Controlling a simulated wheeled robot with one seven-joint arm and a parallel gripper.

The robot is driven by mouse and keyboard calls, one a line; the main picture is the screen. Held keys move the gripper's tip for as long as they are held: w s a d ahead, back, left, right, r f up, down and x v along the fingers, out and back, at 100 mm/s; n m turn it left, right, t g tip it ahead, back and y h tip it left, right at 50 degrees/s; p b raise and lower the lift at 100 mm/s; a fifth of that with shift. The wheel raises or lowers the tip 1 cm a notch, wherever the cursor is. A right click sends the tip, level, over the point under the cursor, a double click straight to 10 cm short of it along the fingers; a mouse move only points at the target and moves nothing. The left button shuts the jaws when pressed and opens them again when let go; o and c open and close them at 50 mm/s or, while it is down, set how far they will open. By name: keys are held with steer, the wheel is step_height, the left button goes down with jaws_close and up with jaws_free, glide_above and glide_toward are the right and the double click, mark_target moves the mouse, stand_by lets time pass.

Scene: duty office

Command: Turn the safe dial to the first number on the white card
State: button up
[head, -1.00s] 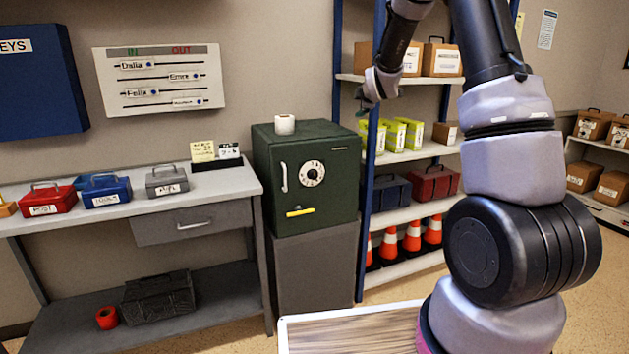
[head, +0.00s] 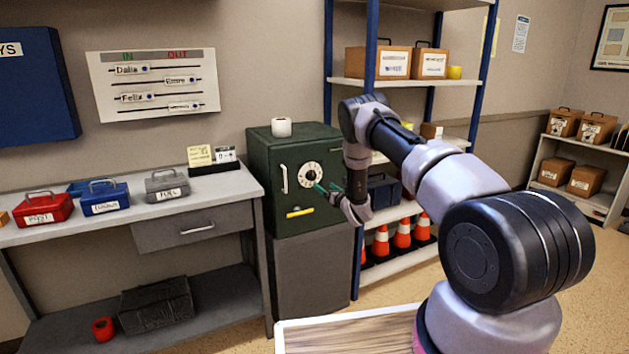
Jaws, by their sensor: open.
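The green safe (head: 262,165) stands on a grey cabinet. Its white dial (head: 308,173) with dark markings is on the door, right of a white handle (head: 284,178) and above a yellow lever (head: 299,212). My gripper (head: 326,190) is open and empty, its greenish fingertips pointing left just below and right of the dial. I cannot tell whether a fingertip touches it. A white card (head: 226,154) stands in a black holder at the right end of the desk, next to a yellowish card (head: 200,156). The writing on both is too small to read.
A white roll (head: 281,127) lies on top of the safe. The grey desk (head: 125,215) is to the left, with red, blue and grey cash boxes on it. A shelf's blue post (head: 329,60) rises close behind my arm. Orange cones (head: 402,232) stand on its lower shelf.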

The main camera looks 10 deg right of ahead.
mark_target(313, 177)
steer(key=x, duration=1)
jaws_close()
